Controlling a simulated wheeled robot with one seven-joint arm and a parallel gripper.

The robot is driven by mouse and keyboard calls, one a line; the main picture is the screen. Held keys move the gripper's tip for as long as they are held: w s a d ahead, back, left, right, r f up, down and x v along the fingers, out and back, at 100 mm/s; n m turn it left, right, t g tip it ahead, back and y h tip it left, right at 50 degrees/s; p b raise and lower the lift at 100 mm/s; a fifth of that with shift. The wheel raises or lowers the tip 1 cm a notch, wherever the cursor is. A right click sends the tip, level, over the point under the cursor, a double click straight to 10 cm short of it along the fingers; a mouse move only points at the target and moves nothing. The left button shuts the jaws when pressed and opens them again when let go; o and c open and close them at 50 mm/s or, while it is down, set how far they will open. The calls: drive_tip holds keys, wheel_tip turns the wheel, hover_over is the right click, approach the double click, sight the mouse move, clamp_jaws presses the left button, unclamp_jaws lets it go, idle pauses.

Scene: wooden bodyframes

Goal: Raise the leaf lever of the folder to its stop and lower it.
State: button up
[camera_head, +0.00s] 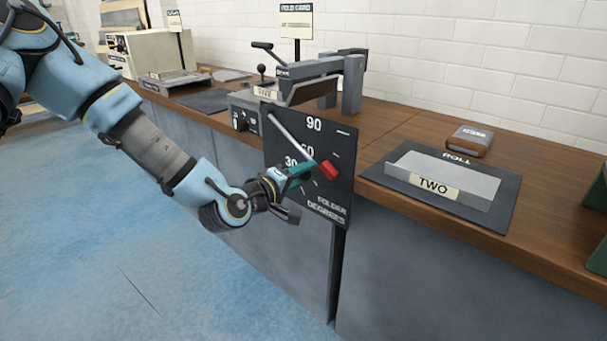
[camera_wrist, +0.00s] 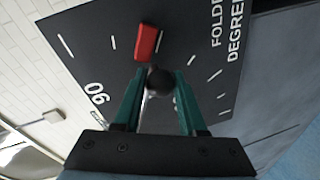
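The folder (camera_head: 287,140) carries a dark upright degree plate with white ticks and numbers, which also fills much of the wrist view (camera_wrist: 95,45). Its leaf lever (camera_head: 294,136) is a pale rod slanting from the plate's upper left down to the right, partway round the scale. In the wrist view the lever's dark round knob (camera_wrist: 160,81) sits between the teal fingers of my gripper (camera_wrist: 160,88). The fingers lie close on both sides and look shut on it. My gripper (camera_head: 300,174) hides the knob in the head view. A red block (camera_head: 329,169) is right beside the knob.
The wooden bench (camera_head: 400,130) runs behind the plate. Other bench tools stand behind and left. Open blue floor (camera_head: 100,250) lies in front.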

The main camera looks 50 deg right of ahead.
drive_tip(key=o, duration=0.4)
drive_tip(key=shift+o, duration=0.2)
drive_tip(key=a+r, duration=0.2)
drive_tip(key=a, duration=0.8)
drive_tip(key=shift+s+a+b, duration=0.2)
drive_tip(key=shift+a+b, duration=0.1)
drive_tip(key=shift+b, duration=0.1)
drive_tip(key=shift+f, duration=0.1)
